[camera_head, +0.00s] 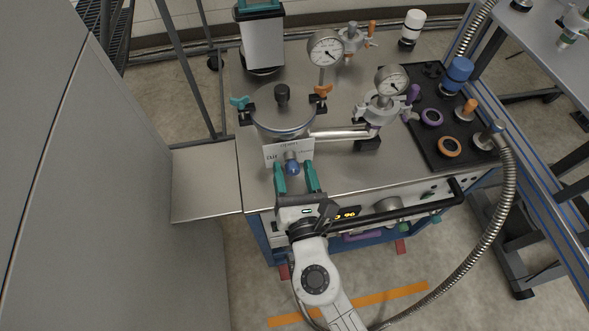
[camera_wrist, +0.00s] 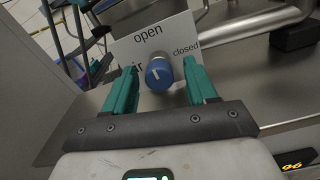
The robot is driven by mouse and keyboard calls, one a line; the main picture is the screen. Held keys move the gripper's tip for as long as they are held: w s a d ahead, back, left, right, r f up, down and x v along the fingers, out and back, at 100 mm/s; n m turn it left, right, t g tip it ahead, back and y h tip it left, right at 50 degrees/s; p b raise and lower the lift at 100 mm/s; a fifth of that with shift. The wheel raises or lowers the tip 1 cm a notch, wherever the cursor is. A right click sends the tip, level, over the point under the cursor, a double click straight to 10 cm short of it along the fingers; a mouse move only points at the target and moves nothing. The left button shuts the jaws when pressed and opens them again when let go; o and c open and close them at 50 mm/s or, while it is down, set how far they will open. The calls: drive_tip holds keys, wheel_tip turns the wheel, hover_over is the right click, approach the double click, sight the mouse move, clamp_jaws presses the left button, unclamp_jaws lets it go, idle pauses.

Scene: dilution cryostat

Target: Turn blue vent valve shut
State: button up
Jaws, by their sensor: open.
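The blue vent valve knob (camera_head: 292,168) sticks out of a white label plate (camera_head: 273,153) on the front of a round steel vessel (camera_head: 283,120). In the wrist view the knob (camera_wrist: 159,73) has a white mark on its face, pointing roughly up. The plate (camera_wrist: 181,27) reads "open" at the top and "closed" at the right; lettering at the left is partly hidden by a finger. My gripper (camera_head: 297,177) is open, its teal fingers on either side of the knob. In the wrist view the fingertips (camera_wrist: 163,72) stand apart from the knob, with gaps at both sides.
A steel pipe (camera_head: 340,133) runs right from the vessel, past pressure gauges (camera_head: 325,48). A black handle bar (camera_head: 400,211) crosses the cart's front, right of my gripper. A ribbed hose (camera_head: 508,190) hangs at the right. A grey cabinet (camera_head: 100,200) stands at the left.

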drive_tip(key=shift+c, duration=0.2)
drive_tip(key=c, duration=1)
drive_tip(key=shift+m+b, duration=0.3)
drive_tip(key=shift+m, duration=0.1)
drive_tip(key=m+b, duration=0.2)
drive_tip(key=m, duration=0.1)
drive_tip(key=shift+d+f+m, duration=0.1)
drive_tip(key=shift+f+m, duration=0.05)
drive_tip(key=shift+m, duration=0.15)
drive_tip(key=m+b, duration=0.2)
drive_tip(key=m, duration=0.2)
drive_tip(key=shift+m+b, duration=0.3)
drive_tip(key=shift+b, duration=0.1)
drive_tip(key=m+b, duration=0.2)
drive_tip(key=m, duration=0.2)
drive_tip(key=shift+m+b, duration=1.45)
drive_tip(key=shift+m, duration=1.05)
drive_tip(key=shift+d, duration=0.1)
